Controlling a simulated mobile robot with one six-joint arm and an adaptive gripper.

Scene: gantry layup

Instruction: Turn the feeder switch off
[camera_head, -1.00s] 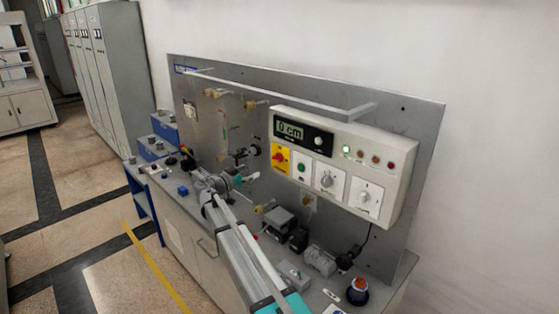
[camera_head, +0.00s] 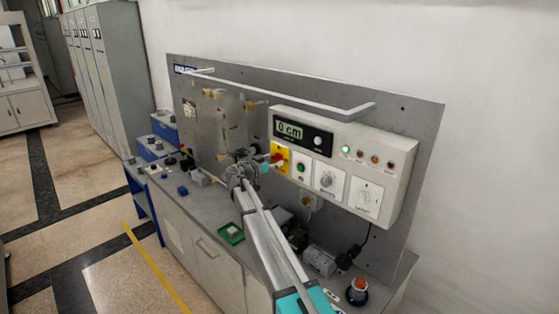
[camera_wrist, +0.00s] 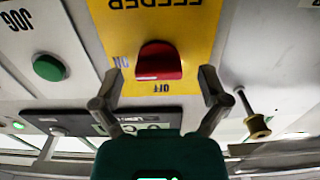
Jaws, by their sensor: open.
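The feeder switch is a red knob (camera_wrist: 158,62) on a yellow plate (camera_wrist: 192,38) marked FEEDER, upside down in the wrist view. ON is printed left of the knob and OFF below it. The knob's broad face lies across the picture; its exact pointing is hard to tell. In the head view the yellow plate (camera_head: 285,167) is at the control box's left end, and the knob (camera_head: 276,158) is partly behind my gripper (camera_head: 265,164). My gripper (camera_wrist: 160,76) is open, one fingertip either side of the knob, with no clear contact.
A green JOG button (camera_wrist: 49,67) sits beside the feeder plate. The control box (camera_head: 402,165) also carries a display (camera_head: 290,130) and more dials. A brass-ended peg (camera_wrist: 257,126) stands near the right finger. A small green tray (camera_head: 231,233) lies on the bench.

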